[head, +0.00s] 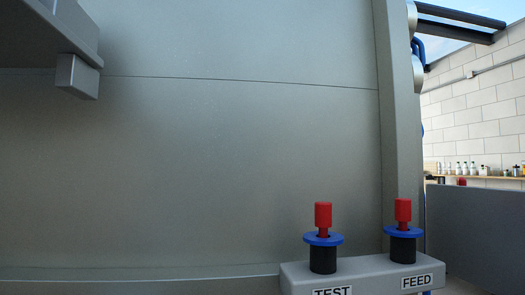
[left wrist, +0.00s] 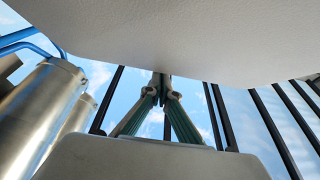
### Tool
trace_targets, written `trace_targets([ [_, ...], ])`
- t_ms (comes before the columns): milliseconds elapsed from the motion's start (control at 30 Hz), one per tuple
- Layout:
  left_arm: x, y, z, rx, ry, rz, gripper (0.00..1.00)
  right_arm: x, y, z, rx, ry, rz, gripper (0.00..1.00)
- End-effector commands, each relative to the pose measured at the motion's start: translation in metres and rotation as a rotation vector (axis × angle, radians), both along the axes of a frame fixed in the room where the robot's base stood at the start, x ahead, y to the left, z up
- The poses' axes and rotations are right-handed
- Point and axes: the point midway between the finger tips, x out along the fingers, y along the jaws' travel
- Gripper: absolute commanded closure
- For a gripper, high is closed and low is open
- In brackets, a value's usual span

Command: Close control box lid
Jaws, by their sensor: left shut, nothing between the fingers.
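My left gripper (left wrist: 162,88) shows in the middle of the left wrist view, with its two fingers together at the tips and nothing between them. The fingertips are close to the lower edge of a pale, textured surface (left wrist: 190,35) that fills the top of that view. I cannot tell whether they touch it, or whether it is the control box lid. In the head view a grey box-like body (head: 40,35) with a small block (head: 77,77) under its corner juts in at the upper left. I cannot tell if it is the control box. No gripper shows in the head view.
A large grey panel (head: 200,150) fills most of the head view. Two red-topped fittings, TEST (head: 323,240) and FEED (head: 403,230), stand on a ledge at lower right. Steel cylinders (left wrist: 45,110) stand left in the left wrist view, with dark bars (left wrist: 270,125) and sky behind.

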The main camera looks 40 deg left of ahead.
Motion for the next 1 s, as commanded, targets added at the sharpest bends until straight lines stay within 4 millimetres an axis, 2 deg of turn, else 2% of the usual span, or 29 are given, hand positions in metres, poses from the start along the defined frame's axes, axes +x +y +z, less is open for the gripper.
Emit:
trace_targets([
  [33, 0.006, -0.006, -0.001, -0.005, 0.001, -0.005, 1.00, 0.004, 0.000, 0.010, 0.000, -0.010, 0.000, 1.00],
  [200, 0.015, -0.013, -0.006, -0.005, -0.002, -0.004, 1.00, 0.007, 0.000, 0.021, 0.001, -0.019, 0.000, 1.00],
  [533, 0.020, -0.017, -0.009, -0.006, -0.005, -0.002, 1.00, 0.005, -0.001, 0.019, -0.003, -0.009, 0.000, 1.00],
  [1000, 0.015, -0.012, -0.012, -0.006, -0.004, -0.001, 1.00, 0.003, -0.002, 0.018, -0.006, -0.007, 0.000, 1.00],
])
